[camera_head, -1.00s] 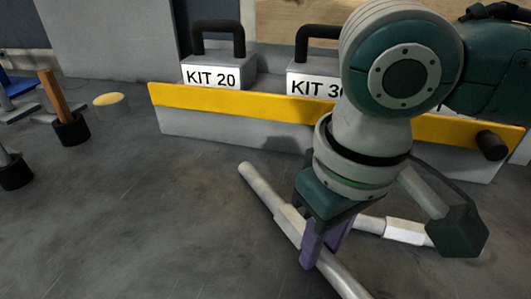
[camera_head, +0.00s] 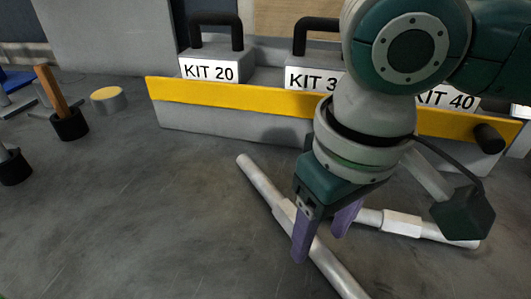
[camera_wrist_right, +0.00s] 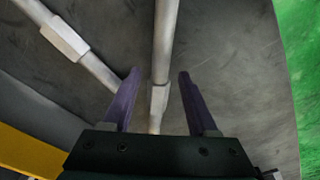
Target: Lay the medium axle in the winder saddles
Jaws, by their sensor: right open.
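Two silver axles with thicker flat-sided middles lie on the grey surface. One axle (camera_head: 260,180) runs diagonally under my right gripper; the other axle (camera_head: 445,232) lies to the right, partly behind the gripper. I cannot tell which is the medium one. My right gripper (camera_head: 323,238) is open and empty, its purple fingers pointing down over the diagonal axle. In the right wrist view, an axle (camera_wrist_right: 165,45) runs between the open fingers (camera_wrist_right: 158,80), with its thick part near them; another axle (camera_wrist_right: 65,38) lies to the left. No winder saddles are recognisable. My left gripper is not in view.
A grey rack with a yellow front strip (camera_head: 220,93) stands behind the axles, holding blocks labelled KIT 20 (camera_head: 208,70), KIT 30 and KIT 40. A yellow-topped disc (camera_head: 108,98) and black-based posts (camera_head: 70,125) stand left.

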